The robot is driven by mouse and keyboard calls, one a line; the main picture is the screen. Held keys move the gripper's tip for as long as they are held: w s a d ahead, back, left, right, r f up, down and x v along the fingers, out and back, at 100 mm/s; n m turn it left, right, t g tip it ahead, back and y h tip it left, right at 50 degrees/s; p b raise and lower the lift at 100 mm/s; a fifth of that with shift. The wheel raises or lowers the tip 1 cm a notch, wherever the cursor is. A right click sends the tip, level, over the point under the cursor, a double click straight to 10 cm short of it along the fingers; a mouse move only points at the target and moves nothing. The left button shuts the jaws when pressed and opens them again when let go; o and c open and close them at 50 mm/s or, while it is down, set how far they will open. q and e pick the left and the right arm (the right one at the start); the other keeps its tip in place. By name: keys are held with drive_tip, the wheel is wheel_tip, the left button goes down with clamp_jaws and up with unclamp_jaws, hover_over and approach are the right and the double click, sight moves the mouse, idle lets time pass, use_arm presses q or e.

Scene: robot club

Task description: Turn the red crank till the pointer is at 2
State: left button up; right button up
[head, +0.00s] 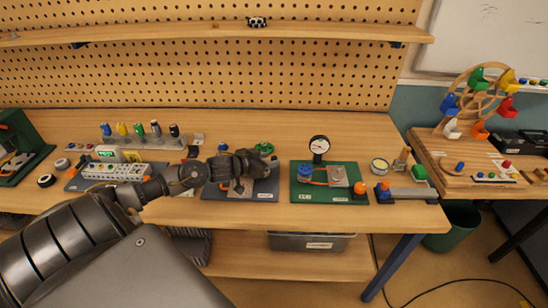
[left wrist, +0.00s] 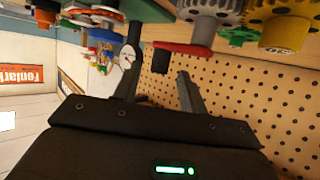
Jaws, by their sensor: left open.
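The red crank (left wrist: 182,48) shows in the left wrist view as a red bar with a short black handle (left wrist: 160,61). My left gripper (left wrist: 158,72) is open, and the handle appears between its fingertips; I cannot tell whether they touch it. In the head view my left gripper (head: 254,168) hangs over the dark gear board (head: 214,192) and hides the crank. Several gears stand by the crank in the left wrist view, including a grey one (left wrist: 208,12) and a yellow one (left wrist: 286,30). The pointer and its number 2 cannot be made out. My right gripper is not in view.
Right of the gear board is a green board (head: 340,168) with a round gauge (head: 319,146). To the left are a white power strip (head: 112,171) and a rack of coloured handles (head: 140,140). A pegboard (head: 200,80) stands behind. The bench's front strip is largely clear.

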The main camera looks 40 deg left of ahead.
sight(273, 158)
use_arm(q)
drive_tip(key=shift+x, duration=1.05)
drive_tip(key=shift+w+d+f, duration=0.1)
drive_tip(key=shift+w+f, duration=0.1)
drive_tip(key=shift+w, duration=0.35)
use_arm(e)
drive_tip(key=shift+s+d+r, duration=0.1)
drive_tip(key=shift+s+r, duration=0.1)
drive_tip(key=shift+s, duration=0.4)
use_arm(q)
drive_tip(key=shift+c, duration=0.8)
clamp_jaws()
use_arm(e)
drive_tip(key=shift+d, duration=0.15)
use_arm(q)
drive_tip(key=shift+p, duration=0.35)
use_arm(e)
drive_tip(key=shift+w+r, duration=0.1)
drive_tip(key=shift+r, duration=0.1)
